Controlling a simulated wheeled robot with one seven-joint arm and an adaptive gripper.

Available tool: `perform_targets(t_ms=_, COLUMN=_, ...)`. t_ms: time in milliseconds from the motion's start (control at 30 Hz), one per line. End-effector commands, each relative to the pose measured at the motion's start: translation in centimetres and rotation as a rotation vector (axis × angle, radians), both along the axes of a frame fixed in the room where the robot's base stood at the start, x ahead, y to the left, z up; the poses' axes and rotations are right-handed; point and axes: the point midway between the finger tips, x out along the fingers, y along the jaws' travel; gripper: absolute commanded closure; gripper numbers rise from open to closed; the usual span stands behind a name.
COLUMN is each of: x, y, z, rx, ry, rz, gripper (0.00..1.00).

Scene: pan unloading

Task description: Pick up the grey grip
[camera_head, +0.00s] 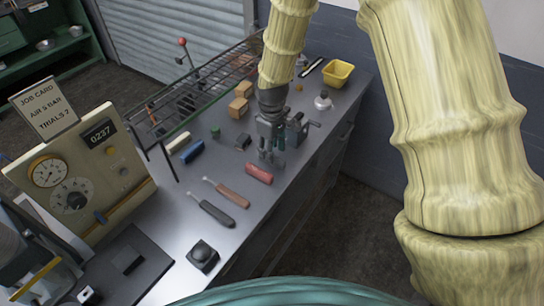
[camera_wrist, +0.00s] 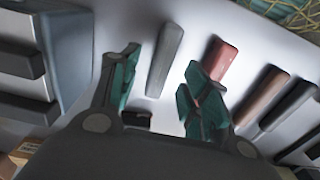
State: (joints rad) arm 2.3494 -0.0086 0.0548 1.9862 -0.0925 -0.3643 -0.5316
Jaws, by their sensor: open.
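The grey grip (camera_wrist: 165,60) is a plain, slim, rounded bar lying on the bench. In the wrist view it shows between the two teal fingers of my gripper (camera_wrist: 160,75), beyond their tips. My gripper is open and holds nothing. In the head view my gripper (camera_head: 270,155) points down over the bench, just behind the red grip. It hides most of the grey grip there, so I cannot make out its outline. I cannot tell how high the fingertips are above it.
The red grip (camera_head: 258,173) lies close by, with a brown-handled tool (camera_head: 232,194) and a dark-handled tool (camera_head: 216,213) beyond it. A grey vise (camera_head: 297,130) stands beside my gripper.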

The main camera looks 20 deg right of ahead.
Motion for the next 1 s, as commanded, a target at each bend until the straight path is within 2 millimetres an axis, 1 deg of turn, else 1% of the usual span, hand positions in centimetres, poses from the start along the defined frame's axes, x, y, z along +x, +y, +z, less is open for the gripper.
perform_targets(t_ms=233, x=-0.1, y=0.0, z=-1.9, rx=0.000, ry=0.002, rz=0.000, gripper=0.54)
perform_targets(t_ms=367, x=-0.1, y=0.0, z=-2.3, rx=0.000, ry=0.001, rz=0.000, gripper=0.54)
perform_targets(t_ms=567, x=-0.1, y=0.0, z=-2.3, rx=-0.001, ry=0.001, rz=0.000, gripper=0.54)
perform_targets(t_ms=600, x=-0.1, y=0.0, z=-2.3, rx=-0.001, ry=0.001, rz=0.000, gripper=0.57)
perform_targets(t_ms=667, x=-0.1, y=0.0, z=-2.3, rx=-0.001, ry=0.001, rz=0.000, gripper=0.68)
perform_targets(t_ms=700, x=-0.1, y=0.0, z=-2.3, rx=-0.001, ry=0.001, rz=0.000, gripper=0.75)
perform_targets(t_ms=833, x=-0.1, y=0.0, z=-2.3, rx=-0.001, ry=0.001, rz=0.000, gripper=0.99)
perform_targets(t_ms=1000, x=-0.1, y=0.0, z=-2.3, rx=-0.001, ry=0.001, rz=0.000, gripper=1.00)
